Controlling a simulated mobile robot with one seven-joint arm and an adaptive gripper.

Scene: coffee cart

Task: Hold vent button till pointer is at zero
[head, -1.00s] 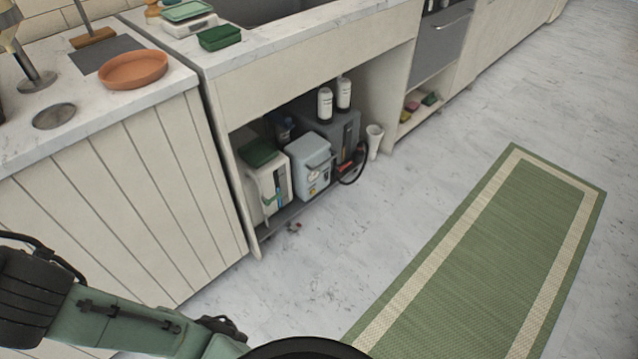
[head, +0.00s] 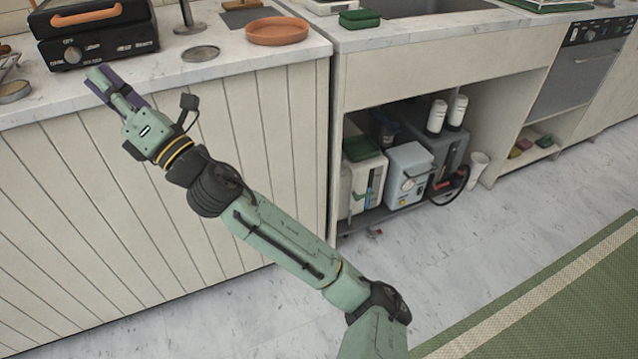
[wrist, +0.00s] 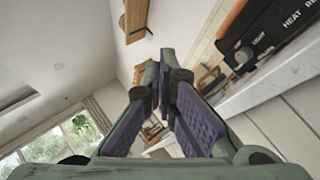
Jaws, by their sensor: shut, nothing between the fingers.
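A light blue box (head: 408,160) stands in the open bay under the sink counter. A round white dial (head: 408,184) shows on its front. The dial's pointer is too small to read, and I cannot make out which small mark on the box is a vent button. My gripper (head: 100,80) is up at the left, by the front edge of the left counter, far from the box. Its purple-padded fingers also show in the wrist view (wrist: 164,85), shut with nothing between them. The box is not in the wrist view.
A black-and-orange appliance (head: 97,40) sits on the counter close to my gripper. Beside the blue box stand a white box (head: 365,182) and a dark grey unit (head: 447,148) with a black hose. The floor before the bay is mostly clear.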

